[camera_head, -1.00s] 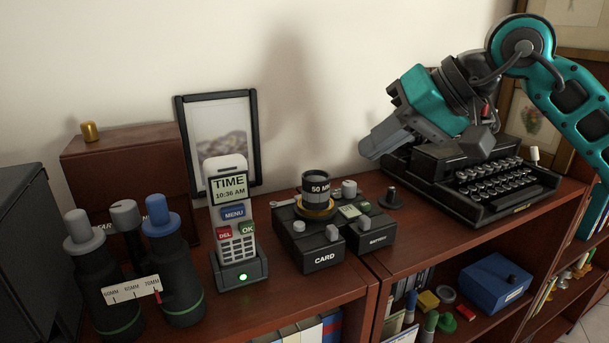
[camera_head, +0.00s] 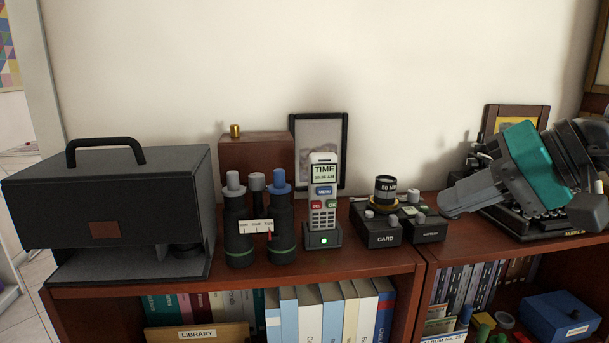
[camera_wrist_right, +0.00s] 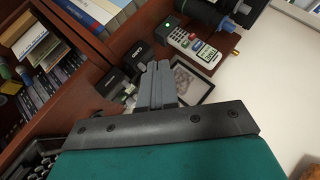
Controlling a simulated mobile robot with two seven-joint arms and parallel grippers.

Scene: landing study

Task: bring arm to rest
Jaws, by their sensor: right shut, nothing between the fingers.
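My right gripper (camera_head: 462,199) is at the right of the head view, on a teal and black wrist. Its grey fingers are closed together and empty. They point left, near the card and battery device, and in the picture they cover part of the black typewriter (camera_head: 545,222). The right wrist view shows the same shut fingers (camera_wrist_right: 157,72) in the middle, with shelf items beyond them. I cannot tell the exact gap to the shelf top. My left gripper is not in view.
On the shelf top (camera_head: 330,260) stand a black case (camera_head: 110,205), binoculars (camera_head: 238,225), a phone in its dock (camera_head: 323,190), a picture frame (camera_head: 340,135) and the device with CARD and BATTERY labels (camera_head: 382,235). Books (camera_head: 335,310) and a blue box (camera_head: 560,318) sit below.

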